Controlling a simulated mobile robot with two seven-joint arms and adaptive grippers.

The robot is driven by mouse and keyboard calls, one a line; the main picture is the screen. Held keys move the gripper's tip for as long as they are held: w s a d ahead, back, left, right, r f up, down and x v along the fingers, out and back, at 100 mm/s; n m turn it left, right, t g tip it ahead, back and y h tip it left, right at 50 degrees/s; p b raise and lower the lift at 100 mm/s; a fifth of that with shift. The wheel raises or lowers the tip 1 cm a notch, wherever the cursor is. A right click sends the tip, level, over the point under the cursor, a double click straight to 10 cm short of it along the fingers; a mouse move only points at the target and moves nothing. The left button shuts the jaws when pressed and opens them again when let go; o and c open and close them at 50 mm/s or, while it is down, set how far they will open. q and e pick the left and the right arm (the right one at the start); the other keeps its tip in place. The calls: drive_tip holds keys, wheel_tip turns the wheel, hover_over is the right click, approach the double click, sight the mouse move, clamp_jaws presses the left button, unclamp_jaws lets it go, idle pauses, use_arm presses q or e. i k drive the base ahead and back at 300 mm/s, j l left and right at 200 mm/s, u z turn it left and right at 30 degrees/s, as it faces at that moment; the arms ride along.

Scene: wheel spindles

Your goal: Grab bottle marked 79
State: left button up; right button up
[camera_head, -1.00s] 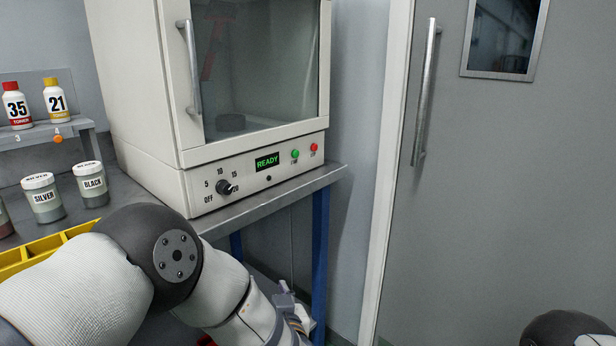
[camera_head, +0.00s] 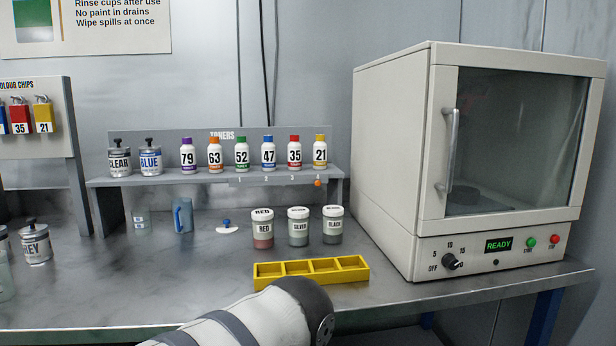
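The bottle marked 79 (camera_head: 188,156) is white with a purple cap and a purple band. It stands upright on the grey toners shelf (camera_head: 215,179), at the left end of the toner row. The bottle marked 63 (camera_head: 215,156), with an orange cap, stands just right of it. One of my arms crosses the bottom of the view in front of the bench. Neither of my grippers shows, so I cannot see what they hold.
A yellow divided tray (camera_head: 311,284) lies near the bench front. Red (camera_head: 262,230), silver (camera_head: 298,227) and black (camera_head: 333,226) jars stand behind it. A white cabinet oven (camera_head: 400,180) fills the right.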

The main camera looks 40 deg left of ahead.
sight(187, 151)
drive_tip(key=u, duration=1.9)
drive_tip(key=j+z, duration=0.3)
drive_tip(key=j, duration=0.25)
